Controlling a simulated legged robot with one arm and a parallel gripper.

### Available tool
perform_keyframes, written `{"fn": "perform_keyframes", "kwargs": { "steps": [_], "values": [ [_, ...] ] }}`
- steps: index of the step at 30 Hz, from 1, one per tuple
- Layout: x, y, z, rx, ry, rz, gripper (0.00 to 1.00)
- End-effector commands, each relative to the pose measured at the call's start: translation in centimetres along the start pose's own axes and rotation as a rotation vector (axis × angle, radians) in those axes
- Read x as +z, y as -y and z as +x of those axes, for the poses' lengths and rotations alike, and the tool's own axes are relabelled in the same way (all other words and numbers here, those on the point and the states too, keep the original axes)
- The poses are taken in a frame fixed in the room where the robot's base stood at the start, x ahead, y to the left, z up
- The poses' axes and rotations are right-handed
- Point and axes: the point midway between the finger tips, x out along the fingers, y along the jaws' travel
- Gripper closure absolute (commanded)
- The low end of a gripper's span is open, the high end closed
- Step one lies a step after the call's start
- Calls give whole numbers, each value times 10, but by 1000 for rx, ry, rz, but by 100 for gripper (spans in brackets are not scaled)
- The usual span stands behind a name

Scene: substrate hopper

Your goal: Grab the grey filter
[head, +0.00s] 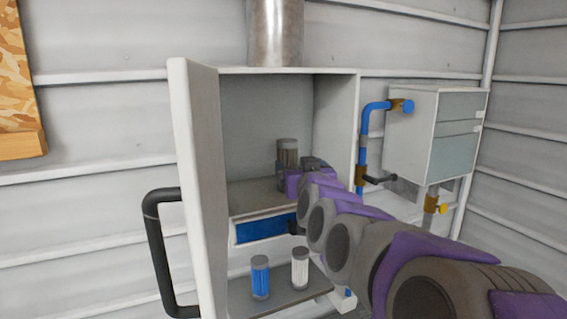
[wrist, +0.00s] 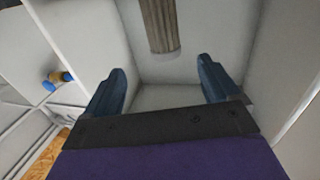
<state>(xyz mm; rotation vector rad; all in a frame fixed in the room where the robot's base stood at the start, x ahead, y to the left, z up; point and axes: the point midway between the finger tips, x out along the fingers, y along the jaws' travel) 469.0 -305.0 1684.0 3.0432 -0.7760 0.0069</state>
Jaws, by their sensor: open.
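The grey filter (head: 288,153) stands upright on the upper shelf inside the open white cabinet in the head view. In the wrist view the grey filter (wrist: 158,24) shows as a ribbed grey cylinder at the top, beyond the fingertips and roughly centred between them. My gripper (head: 292,178) reaches into the cabinet just in front of the filter, and its fingers are mostly hidden there. In the wrist view my gripper (wrist: 163,80) has its two dark blue fingers spread apart, with nothing between them.
A blue filter (head: 260,277) and a white filter (head: 300,268) stand on the lower shelf (head: 240,300). The cabinet door (head: 197,190) with a black handle is open at left. Blue pipe (head: 362,140) and a grey box (head: 435,135) are on the right.

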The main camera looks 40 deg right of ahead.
Motion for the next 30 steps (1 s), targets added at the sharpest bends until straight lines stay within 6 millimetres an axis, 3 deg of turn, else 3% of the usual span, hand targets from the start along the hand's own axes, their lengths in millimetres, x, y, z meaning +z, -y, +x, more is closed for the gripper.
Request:
{"fn": "perform_keyframes", "kwargs": {
  "steps": [15, 26, 30],
  "values": [
    [5, -12, 84, -1, 11, 8, 11],
    [0, 1, 96, -1, 2, -1, 11],
    [0, 1, 108, -2, 5, 1, 11]
  ]
}}
